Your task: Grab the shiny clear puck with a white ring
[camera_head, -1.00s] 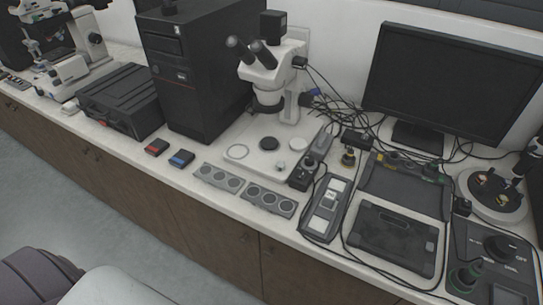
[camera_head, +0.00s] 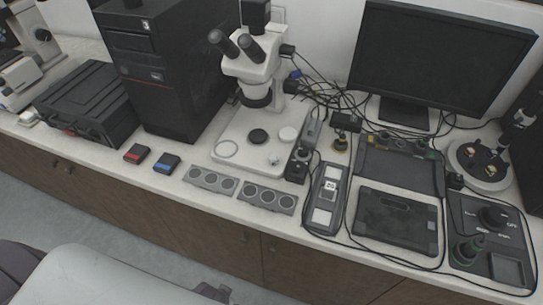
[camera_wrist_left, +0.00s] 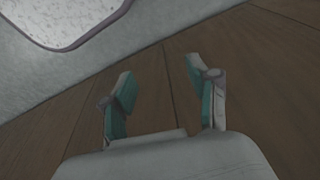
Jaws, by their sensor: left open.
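A flat round disc with a white rim (camera_head: 226,149) lies at the left of the white microscope base (camera_head: 222,165). A small shiny, pale round piece (camera_head: 275,159) lies at that base's front right. Both are too small to tell which is the clear puck with a white ring. Two grey trays, one on the left (camera_head: 212,180) and one on the right (camera_head: 265,197), hold several round grey pieces in front of the microscope. My left gripper (camera_wrist_left: 160,75) is open and empty, with brown cabinet front behind its fingers. My right gripper is not in view.
The microscope (camera_head: 257,65) stands over its base. A black computer tower (camera_head: 170,75) and a black case (camera_head: 88,103) are to the left. Red (camera_head: 137,154) and blue (camera_head: 166,164) boxes lie near the front edge. Cables, a monitor (camera_head: 440,62) and devices crowd the right.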

